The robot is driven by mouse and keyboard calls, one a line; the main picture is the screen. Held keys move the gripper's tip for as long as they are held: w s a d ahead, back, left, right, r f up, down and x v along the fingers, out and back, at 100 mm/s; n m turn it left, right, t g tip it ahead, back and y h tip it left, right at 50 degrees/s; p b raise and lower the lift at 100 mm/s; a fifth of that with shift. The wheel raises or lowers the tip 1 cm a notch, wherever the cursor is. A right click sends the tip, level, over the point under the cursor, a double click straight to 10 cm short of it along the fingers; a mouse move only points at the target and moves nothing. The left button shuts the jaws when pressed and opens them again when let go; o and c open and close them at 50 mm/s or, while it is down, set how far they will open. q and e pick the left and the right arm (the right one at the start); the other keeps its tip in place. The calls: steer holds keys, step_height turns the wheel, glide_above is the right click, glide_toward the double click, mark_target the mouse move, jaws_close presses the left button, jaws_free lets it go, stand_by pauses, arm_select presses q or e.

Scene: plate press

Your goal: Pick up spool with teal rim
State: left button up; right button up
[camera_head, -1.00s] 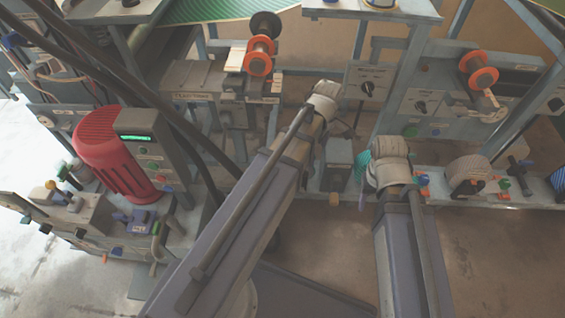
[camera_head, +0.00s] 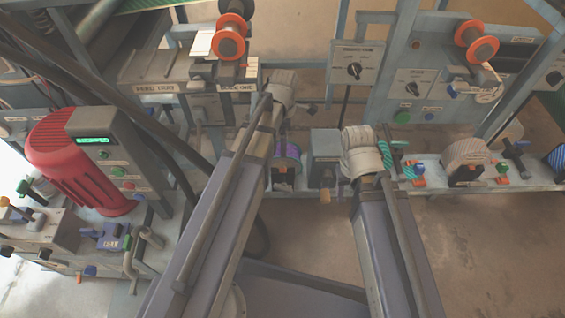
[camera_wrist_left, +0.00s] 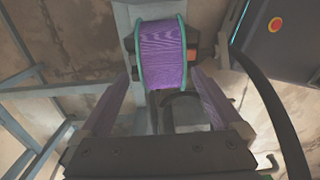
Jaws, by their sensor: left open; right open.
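A purple spool with teal rims (camera_wrist_left: 163,58) is at the top middle of the left wrist view, on a dark holder. In the head view the spool (camera_head: 289,160) shows partly, just right of my left arm. My left gripper (camera_wrist_left: 160,85) is open, its two fingers pointing toward the spool, one on each side in the picture; I see no contact. In the head view its fingers are mostly hidden behind my arm.
A striped brown spool (camera_head: 467,152) and a blue spool (camera_head: 556,160) stand along the bench on the right. Orange-rimmed spools (camera_head: 230,42) hang on posts behind. A red motor (camera_head: 72,162) stands on the left. A grey block (camera_head: 324,150) sits between my wrists.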

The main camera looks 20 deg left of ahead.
mark_target(283, 160)
arm_select(q)
steer(key=shift+s+f+b, duration=0.15)
steer(key=shift+f+b, duration=1.15)
steer(key=shift+b, duration=0.05)
steer(key=shift+s+f+b, duration=0.1)
steer(key=shift+f+b, duration=1.2)
steer(key=shift+r, duration=0.1)
steer(key=shift+c, duration=0.2)
jaws_close()
